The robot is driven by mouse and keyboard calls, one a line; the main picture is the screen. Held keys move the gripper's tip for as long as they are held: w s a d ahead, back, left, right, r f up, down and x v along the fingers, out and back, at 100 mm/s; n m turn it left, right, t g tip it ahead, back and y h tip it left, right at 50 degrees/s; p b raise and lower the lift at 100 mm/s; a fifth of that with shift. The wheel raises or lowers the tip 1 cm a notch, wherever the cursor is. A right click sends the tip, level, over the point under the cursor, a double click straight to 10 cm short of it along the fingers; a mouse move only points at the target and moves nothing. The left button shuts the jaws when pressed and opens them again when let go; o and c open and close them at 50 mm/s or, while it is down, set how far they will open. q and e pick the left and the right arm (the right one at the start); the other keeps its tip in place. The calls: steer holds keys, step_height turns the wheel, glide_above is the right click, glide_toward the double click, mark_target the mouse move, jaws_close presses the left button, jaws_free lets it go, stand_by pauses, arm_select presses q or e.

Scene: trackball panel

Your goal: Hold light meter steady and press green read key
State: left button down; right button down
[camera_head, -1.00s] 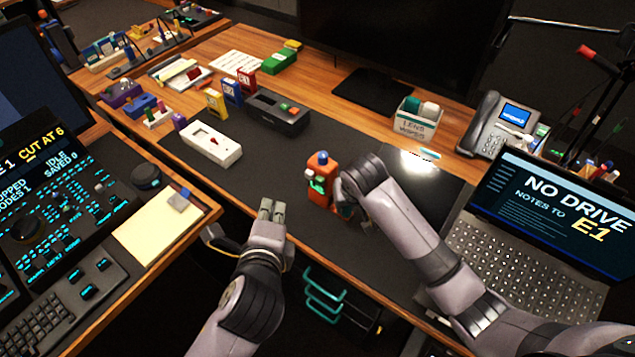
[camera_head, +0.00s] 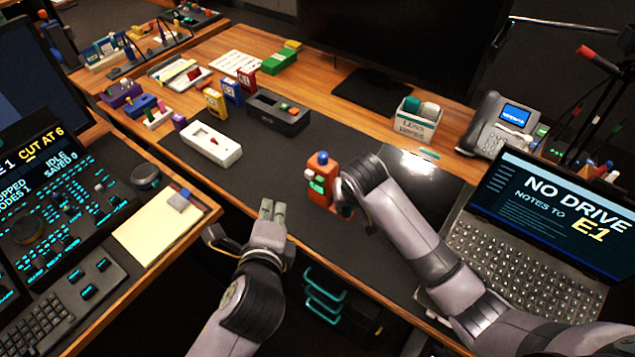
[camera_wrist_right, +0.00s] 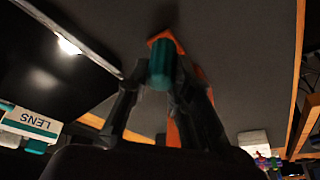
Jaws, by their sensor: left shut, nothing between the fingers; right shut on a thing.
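The orange light meter (camera_head: 322,166) stands on the dark desk mat, with a blue knob on top and green parts on its front. Which green part is the read key I cannot tell. My right gripper (camera_head: 345,203) is shut on the meter from its right side; the meter's orange body also shows between the fingers in the right wrist view (camera_wrist_right: 172,130), with a teal-green part in front. My left gripper (camera_head: 272,212) is shut and empty, left of and nearer than the meter, apart from it, by the desk's front edge.
A white box (camera_head: 212,145) and a dark grey box (camera_head: 277,112) lie on the mat to the left. A laptop (camera_head: 535,235), a phone (camera_head: 497,124) and a lens-wipes box (camera_head: 417,120) are on the right. The mat between meter and white box is clear.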

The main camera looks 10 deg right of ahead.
mark_target(320, 181)
arm_select(q)
step_height(320, 181, down, 6)
steer(key=w, duration=0.2)
steer(key=shift+d, duration=0.2)
steer(key=w+d, duration=0.6)
stand_by(0.5)
steer(key=shift+w+d, duration=0.15)
stand_by(1.1)
steer(key=shift+w+d, duration=0.2)
steer(key=shift+w+d, duration=0.3)
steer(key=shift+d, duration=0.05)
stand_by(1.0)
steer(key=shift+a, duration=0.1)
steer(key=shift+s+a, duration=0.55)
steer(key=shift+s, duration=0.1)
